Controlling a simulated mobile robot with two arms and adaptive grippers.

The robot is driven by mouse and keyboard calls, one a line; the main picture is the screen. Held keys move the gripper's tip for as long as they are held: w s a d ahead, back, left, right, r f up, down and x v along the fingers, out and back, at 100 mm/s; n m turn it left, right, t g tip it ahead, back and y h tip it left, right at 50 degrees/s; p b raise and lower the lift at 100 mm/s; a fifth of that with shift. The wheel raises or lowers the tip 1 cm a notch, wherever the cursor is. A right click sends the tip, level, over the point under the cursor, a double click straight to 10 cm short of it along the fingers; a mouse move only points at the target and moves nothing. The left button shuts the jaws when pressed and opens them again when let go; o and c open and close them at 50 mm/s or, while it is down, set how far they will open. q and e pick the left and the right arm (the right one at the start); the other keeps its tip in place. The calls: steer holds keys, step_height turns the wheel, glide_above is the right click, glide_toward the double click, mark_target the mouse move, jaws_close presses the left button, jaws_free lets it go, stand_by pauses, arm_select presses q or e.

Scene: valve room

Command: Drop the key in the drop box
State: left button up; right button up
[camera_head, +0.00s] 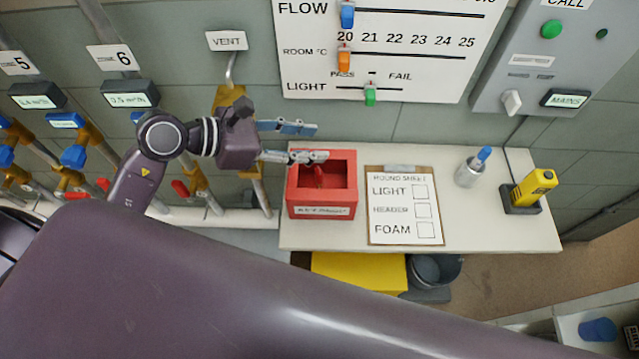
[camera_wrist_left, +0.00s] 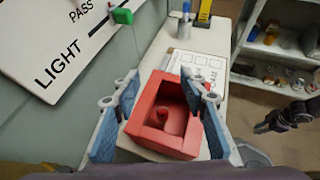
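The red drop box (camera_head: 322,211) stands on the left end of a white bench, with an open top and a small label on its front. It also shows in the left wrist view (camera_wrist_left: 163,139). A small red piece (camera_wrist_left: 162,115) is inside it; I cannot tell whether this is the key or part of the box. My left gripper (camera_head: 320,143) is open above the box's back edge, its blue-padded fingers apart with nothing between them. My right gripper (camera_wrist_left: 283,117) shows dark at the right of the left wrist view; its finger state is unclear.
A clipboard (camera_head: 404,214) lies right of the box. A metal cup (camera_head: 468,173) with a blue-topped item and a yellow device (camera_head: 535,187) stand further right. The wall panel (camera_head: 380,65) rises behind. A yellow bin (camera_head: 358,273) and grey bucket (camera_head: 434,270) are below.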

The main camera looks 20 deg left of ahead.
arm_select(q)
steer(key=v, duration=1.2)
arm_select(e)
steer(key=shift+s, duration=0.1)
